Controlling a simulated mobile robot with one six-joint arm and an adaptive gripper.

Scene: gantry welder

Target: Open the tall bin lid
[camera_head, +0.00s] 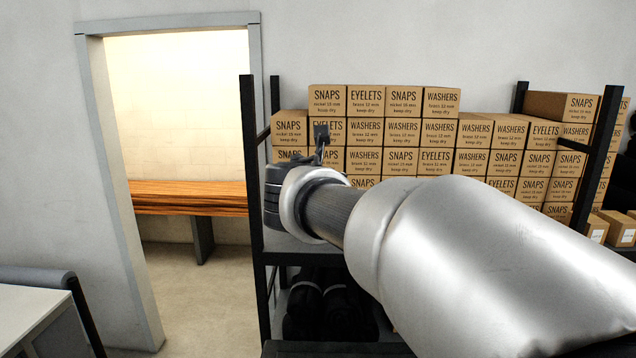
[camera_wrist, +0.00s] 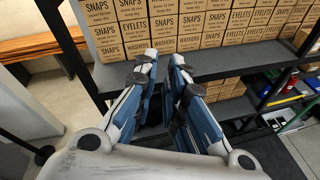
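I cannot make out a tall bin or its lid for certain in either view. A dark flat surface (camera_head: 335,350) shows at the bottom edge of the head view, partly behind my arm; I cannot tell what it is. My gripper (camera_wrist: 164,58) points toward the shelf rack in the wrist view. Its two blue and grey fingers stand apart with a gap between the tips, and nothing is held. In the head view my arm reaches in from the lower right, and the gripper's fingers are mostly hidden behind the wrist.
A black-framed rack (camera_head: 252,180) bears several stacked cardboard boxes (camera_head: 403,131), with dark rolls (camera_head: 318,305) below. A doorway (camera_head: 180,120) opens left, with an orange-brown bench (camera_head: 190,192) beyond. A white table (camera_head: 30,310) stands lower left. Floor in the doorway is clear.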

